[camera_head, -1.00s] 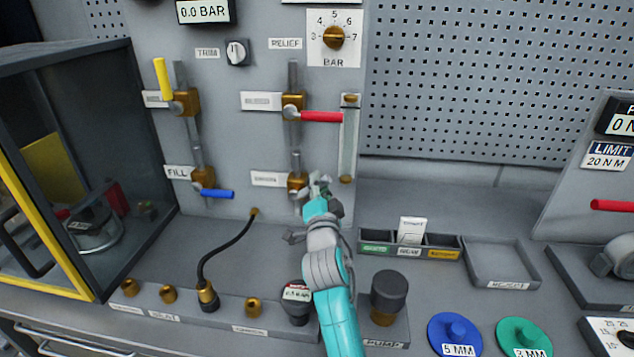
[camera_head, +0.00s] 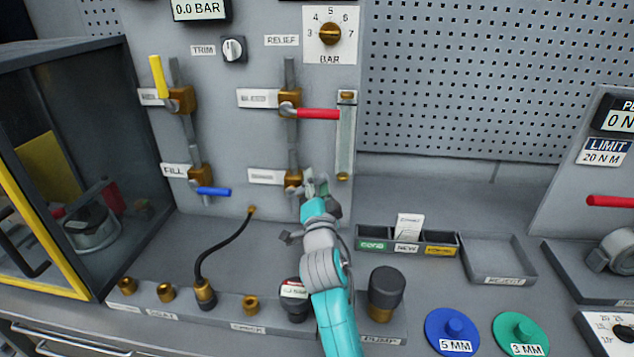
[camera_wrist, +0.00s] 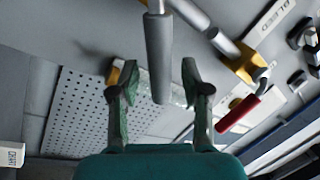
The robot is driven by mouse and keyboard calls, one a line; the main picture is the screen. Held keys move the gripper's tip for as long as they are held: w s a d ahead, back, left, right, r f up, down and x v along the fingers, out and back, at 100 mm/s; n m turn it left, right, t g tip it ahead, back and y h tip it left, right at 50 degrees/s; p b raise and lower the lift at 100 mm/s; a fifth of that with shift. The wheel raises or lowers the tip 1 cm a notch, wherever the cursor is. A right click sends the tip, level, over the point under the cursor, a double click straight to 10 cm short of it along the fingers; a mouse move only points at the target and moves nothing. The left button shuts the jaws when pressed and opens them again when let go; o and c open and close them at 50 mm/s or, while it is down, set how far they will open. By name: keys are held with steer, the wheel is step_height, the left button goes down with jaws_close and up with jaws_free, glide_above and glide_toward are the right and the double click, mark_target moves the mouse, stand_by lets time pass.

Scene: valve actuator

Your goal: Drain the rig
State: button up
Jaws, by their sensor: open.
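The drain valve (camera_head: 294,179) is the lower brass valve in the panel's right column, beside a small blurred label. My gripper (camera_head: 316,187) is at this valve and hides its lever in the head view. In the wrist view, a grey lever sleeve (camera_wrist: 159,50) on a metal rod stands between the fingers of my gripper (camera_wrist: 160,76). The fingers are apart, with a gap visible on each side of the sleeve. The pressure display (camera_head: 199,10) reads 0.0 BAR.
Above is a valve with a red lever (camera_head: 318,113), pointing right. A sight tube (camera_head: 346,137) stands close right of my gripper. At left are the yellow lever (camera_head: 158,77), upright, and the blue fill lever (camera_head: 213,191), sideways. A black hose (camera_head: 226,247) arches below.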

steer(key=v, duration=0.6)
steer(key=shift+s, duration=0.4)
